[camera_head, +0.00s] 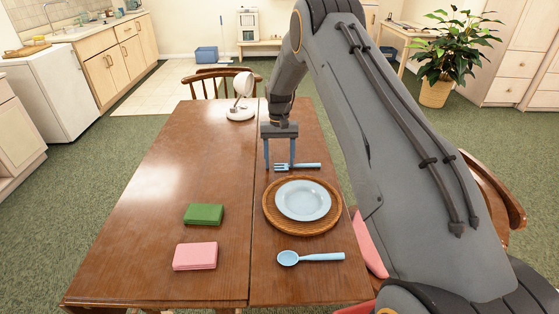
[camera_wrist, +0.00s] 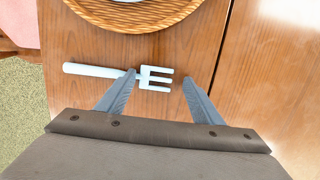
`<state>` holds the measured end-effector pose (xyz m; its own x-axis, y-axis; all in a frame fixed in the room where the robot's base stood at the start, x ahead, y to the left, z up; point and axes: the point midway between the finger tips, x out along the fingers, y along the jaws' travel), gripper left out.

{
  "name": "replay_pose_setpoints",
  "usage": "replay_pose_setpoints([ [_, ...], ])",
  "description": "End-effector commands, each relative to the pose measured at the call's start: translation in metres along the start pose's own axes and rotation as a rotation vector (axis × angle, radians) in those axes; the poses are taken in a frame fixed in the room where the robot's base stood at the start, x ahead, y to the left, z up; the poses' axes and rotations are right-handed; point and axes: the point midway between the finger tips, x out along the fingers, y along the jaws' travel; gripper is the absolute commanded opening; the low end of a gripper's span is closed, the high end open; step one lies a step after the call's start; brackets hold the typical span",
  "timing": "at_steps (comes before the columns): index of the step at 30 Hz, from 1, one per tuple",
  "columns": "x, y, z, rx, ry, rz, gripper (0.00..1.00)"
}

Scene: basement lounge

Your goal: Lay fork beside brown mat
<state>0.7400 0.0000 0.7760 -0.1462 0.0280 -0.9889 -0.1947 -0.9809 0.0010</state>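The light-blue fork (camera_head: 307,166) lies on the wooden table just beyond the far edge of the round brown woven mat (camera_head: 269,218), a small gap apart. Its tines point left and its handle right. My gripper (camera_head: 279,167) is open above the tine end. In the wrist view the fork (camera_wrist: 93,70) has its tines between the spread fingertips of my gripper (camera_wrist: 159,77); one finger overlaps its neck. Whether that finger touches it I cannot tell. The mat (camera_wrist: 126,22) shows at the top there.
A light-blue plate (camera_head: 302,200) sits on the mat, and a light-blue spoon (camera_head: 312,257) lies on its near side. A green block (camera_head: 204,214) and a pink block (camera_head: 195,256) lie left. A white fan-like object (camera_head: 241,97) stands at the far end. The table's left middle is clear.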

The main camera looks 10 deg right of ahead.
Motion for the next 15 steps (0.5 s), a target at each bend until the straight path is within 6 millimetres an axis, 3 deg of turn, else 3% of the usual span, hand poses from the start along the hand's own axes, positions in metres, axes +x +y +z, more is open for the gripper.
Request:
replay_pose_setpoints([
  [9,-0.003,0.000,0.001,0.000,0.000,0.000,0.60],
  [15,-0.029,0.000,-0.001,0.000,0.005,-0.001,0.60],
])
